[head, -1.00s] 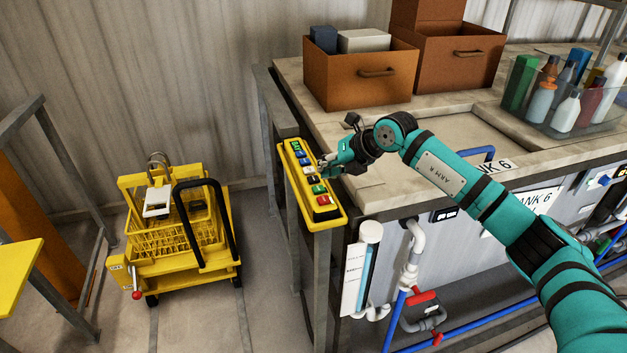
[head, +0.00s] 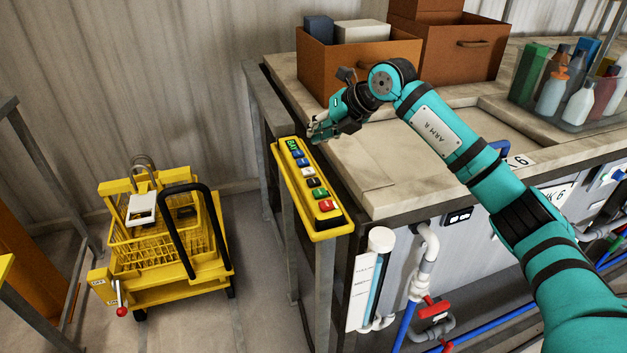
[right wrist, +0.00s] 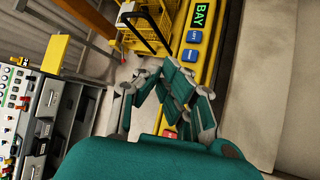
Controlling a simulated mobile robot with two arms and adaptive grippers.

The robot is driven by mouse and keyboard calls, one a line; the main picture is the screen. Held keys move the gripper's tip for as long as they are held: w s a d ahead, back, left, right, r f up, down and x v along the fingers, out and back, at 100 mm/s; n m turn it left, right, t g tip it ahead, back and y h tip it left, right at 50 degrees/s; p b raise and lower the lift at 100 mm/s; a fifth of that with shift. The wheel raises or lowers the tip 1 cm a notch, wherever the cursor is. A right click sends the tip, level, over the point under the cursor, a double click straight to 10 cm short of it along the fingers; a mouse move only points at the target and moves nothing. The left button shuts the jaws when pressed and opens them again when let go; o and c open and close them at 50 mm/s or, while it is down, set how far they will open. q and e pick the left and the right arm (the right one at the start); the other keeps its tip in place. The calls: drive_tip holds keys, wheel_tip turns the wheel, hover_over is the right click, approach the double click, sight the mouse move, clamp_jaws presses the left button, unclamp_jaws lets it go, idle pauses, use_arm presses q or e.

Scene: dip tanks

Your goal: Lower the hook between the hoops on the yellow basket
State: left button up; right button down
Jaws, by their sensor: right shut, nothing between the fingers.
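The yellow basket (head: 125,250) stands on a yellow wheeled cart at the left in the head view. Grey hoops (head: 143,163) rise at its top, with a white plate (head: 142,208) below them. I cannot pick out a separate hook. A yellow button panel (head: 290,185) has a green "BAY" display and several coloured buttons. My right gripper (head: 318,130) is shut and empty, beside the panel's far end. In the right wrist view, my right gripper (right wrist: 160,78) shows against the panel (right wrist: 207,60); contact cannot be told. My left gripper is out of view.
The tank's worktop (head: 390,180) lies right of the panel, with brown drawer boxes (head: 355,72) and a bin of bottles (head: 570,95) on it. A grey frame post (head: 318,285) stands under the panel. Floor is clear between cart and post.

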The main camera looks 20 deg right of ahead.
drive_tip(key=f+b, duration=0.2)
drive_tip(key=f, duration=0.2)
drive_tip(key=shift+w+f+b, duration=0.25)
drive_tip(key=shift+w+b, duration=0.05)
drive_tip(key=shift+b, duration=0.1)
drive_tip(key=b, duration=0.3)
hover_over(316, 179)
wheel_tip(316, 179, down, 4)
drive_tip(key=shift+w+f, duration=0.1)
drive_tip(key=shift+f, duration=0.3)
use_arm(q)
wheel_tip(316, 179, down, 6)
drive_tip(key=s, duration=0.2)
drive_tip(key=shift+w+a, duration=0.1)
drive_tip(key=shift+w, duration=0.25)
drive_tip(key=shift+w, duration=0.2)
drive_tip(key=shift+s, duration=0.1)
use_arm(e)
drive_tip(key=shift+f, duration=0.15)
